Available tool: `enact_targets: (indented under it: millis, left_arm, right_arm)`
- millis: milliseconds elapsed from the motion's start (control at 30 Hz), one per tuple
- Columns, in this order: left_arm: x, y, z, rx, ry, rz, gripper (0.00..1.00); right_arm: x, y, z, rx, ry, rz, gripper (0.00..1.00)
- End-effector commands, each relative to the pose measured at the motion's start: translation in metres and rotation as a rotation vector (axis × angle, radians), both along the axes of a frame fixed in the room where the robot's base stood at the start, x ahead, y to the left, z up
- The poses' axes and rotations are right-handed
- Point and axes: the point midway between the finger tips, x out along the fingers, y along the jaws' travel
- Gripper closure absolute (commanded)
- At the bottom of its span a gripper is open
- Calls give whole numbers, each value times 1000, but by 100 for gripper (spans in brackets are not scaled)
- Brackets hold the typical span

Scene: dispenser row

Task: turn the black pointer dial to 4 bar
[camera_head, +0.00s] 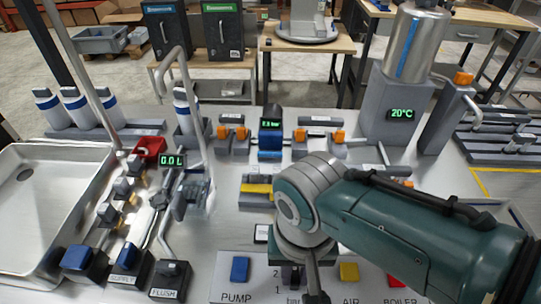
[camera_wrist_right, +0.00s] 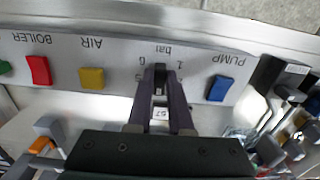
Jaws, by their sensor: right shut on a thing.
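The black pointer dial (camera_wrist_right: 159,76) shows in the right wrist view, on the pale panel between the blue PUMP switch and the yellow AIR switch. My right gripper (camera_wrist_right: 159,88) is shut on it, one finger on each side. In the head view my right gripper (camera_head: 291,273) and arm cover the dial; only "2", "1" and part of "bar" show beside it. The pointer's exact direction is hidden by the fingers. A small display (camera_head: 271,124) at the back middle has green digits that seem to read 2.3 bar. My left gripper is not in view.
A blue PUMP switch (camera_head: 240,269), a yellow AIR switch (camera_head: 349,272) and a red BOILER switch (camera_head: 394,281) flank the dial. A metal sink (camera_head: 50,165) stands at left. A steel cylinder (camera_head: 416,45) with a 20°C display stands at back right.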

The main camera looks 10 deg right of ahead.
Motion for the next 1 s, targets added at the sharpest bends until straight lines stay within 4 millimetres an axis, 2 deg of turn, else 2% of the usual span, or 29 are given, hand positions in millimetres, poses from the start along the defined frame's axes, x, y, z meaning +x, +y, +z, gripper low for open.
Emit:
enact_targets:
  millis: [200,500,1000]
  left_arm:
    - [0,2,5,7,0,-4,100]
    - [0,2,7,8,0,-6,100]
    - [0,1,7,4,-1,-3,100]
  right_arm:
    - [0,2,1,2,0,-189,100]
    - [1,2,0,0,-1,-376,100]
    - [2,2,0,0,-2,-468,100]
